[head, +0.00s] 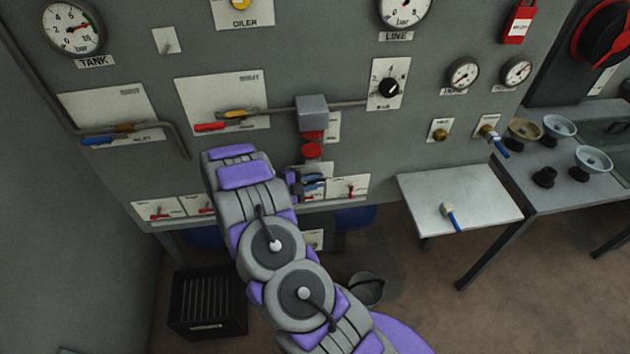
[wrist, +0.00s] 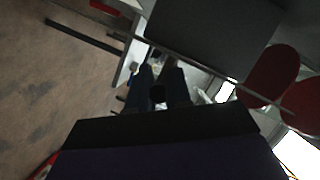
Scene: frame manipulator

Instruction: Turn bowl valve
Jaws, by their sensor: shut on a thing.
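My gripper (head: 310,184) is at the panel, just below a red round knob (head: 312,150) under a grey box. It is shut on a small part there, seemingly a valve handle, mostly hidden by the fingers. In the wrist view the two dark fingers (wrist: 160,88) are close together, with a small dark round shape between them. I cannot read a label naming the bowl valve. A small red lever (head: 350,191) sits on a white plate just right of my gripper.
A pipe with a red-handled valve (head: 212,126) runs above, and a blue-handled one (head: 98,140) is at left. A shelf (head: 480,190) holding a blue-handled tool (head: 451,214) juts out at right. A black crate (head: 207,303) stands on the floor.

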